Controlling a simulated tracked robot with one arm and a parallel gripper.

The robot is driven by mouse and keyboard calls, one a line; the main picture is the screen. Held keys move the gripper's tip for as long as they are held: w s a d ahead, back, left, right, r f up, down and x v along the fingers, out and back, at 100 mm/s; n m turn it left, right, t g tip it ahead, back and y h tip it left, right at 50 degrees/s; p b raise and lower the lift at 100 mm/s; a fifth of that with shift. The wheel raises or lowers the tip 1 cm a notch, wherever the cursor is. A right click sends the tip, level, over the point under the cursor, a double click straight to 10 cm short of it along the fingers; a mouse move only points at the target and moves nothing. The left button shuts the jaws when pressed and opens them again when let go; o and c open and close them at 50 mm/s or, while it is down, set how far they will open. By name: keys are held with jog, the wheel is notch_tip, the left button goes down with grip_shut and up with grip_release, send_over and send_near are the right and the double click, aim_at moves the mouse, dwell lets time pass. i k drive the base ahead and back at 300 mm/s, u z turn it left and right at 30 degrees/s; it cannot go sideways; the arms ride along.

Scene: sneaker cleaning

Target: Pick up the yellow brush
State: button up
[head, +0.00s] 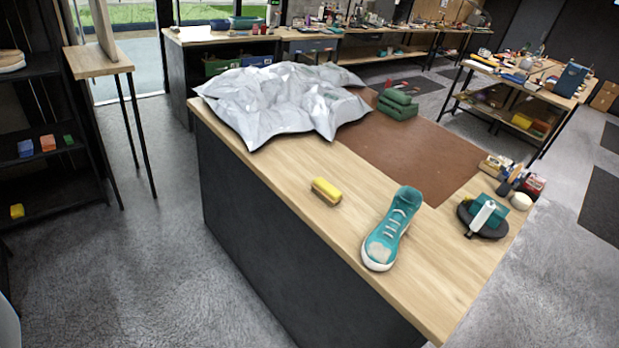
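A yellow brush (326,191) lies on the light wood tabletop (285,178), close to the table's left edge. It is small and block-shaped, with a paler underside. A teal sneaker (392,229) with white laces and a whitish toe lies to its right and nearer to me, apart from it. My gripper does not show in the head view.
A crumpled grey sheet (281,98) covers the table's far left. A brown mat (412,152) carries folded green cloths (397,104). A black round tray (482,222) with a white bottle stands at the right. A dark shelf (40,130) is at the left. Grey floor (170,255) is clear.

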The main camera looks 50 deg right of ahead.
aim_at(324, 191)
jog(key=z, duration=0.2)
jog(key=i, duration=1.25)
jog(key=z, duration=1.1)
jog(key=i, duration=0.75)
jog(key=z, duration=0.5)
